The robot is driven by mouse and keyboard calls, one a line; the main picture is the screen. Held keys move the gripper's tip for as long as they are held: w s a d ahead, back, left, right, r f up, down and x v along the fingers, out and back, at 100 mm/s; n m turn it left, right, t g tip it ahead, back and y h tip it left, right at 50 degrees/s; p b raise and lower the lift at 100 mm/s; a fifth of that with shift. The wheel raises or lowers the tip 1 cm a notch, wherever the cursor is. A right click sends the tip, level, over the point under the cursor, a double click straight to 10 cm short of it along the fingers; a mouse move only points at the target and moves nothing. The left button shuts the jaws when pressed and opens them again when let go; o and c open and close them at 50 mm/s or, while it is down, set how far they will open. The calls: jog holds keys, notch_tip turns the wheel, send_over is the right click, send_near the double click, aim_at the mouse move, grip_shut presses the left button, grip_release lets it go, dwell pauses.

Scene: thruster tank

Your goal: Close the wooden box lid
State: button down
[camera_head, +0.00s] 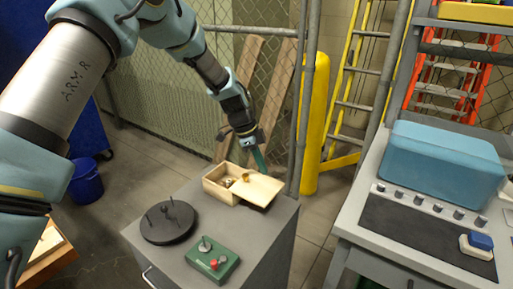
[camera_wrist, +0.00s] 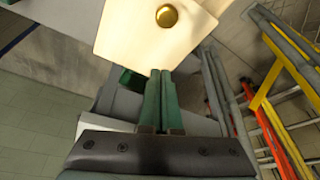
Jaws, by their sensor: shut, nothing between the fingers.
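The wooden box (camera_head: 219,186) sits on top of a grey cabinet, partly open, with small items showing inside. Its pale lid (camera_head: 258,190) lies shifted to the right, leaving the box's left part uncovered. The lid has a round brass knob (camera_head: 245,178). In the wrist view the lid (camera_wrist: 130,35) and its knob (camera_wrist: 167,16) fill the top. My gripper (camera_head: 262,168) is at the far right side of the lid, its green fingers pointing down. In the wrist view my gripper (camera_wrist: 160,75) is shut and empty, with fingertips at the lid's edge; I cannot tell whether they touch.
A dark round disc with pegs (camera_head: 168,221) and a green control box (camera_head: 212,259) stand on the grey cabinet (camera_head: 262,240) in front of the box. A fence post and yellow post (camera_head: 314,130) stand behind. A workbench with a blue case (camera_head: 440,165) is at right.

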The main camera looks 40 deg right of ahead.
aim_at(256, 182)
jog(key=shift+w+a+f+p, duration=0.5)
jog(key=shift+w+a+p, duration=0.05)
jog(key=shift+w+a, duration=0.15)
jog(key=shift+w+a+f+p, duration=0.45)
jog(key=shift+w+a+p, duration=0.1)
jog(key=shift+w, duration=0.15)
jog(key=w+a+b, duration=0.3)
jog(key=w+b, duration=0.2)
jog(key=w, duration=0.7)
jog(key=shift+w, duration=0.15)
jog(key=shift+a, duration=0.1)
notch_tip(256, 182, up, 10)
jog(key=b, duration=0.3)
jog(key=shift+s+r, duration=0.15)
jog(key=shift+s, duration=0.05)
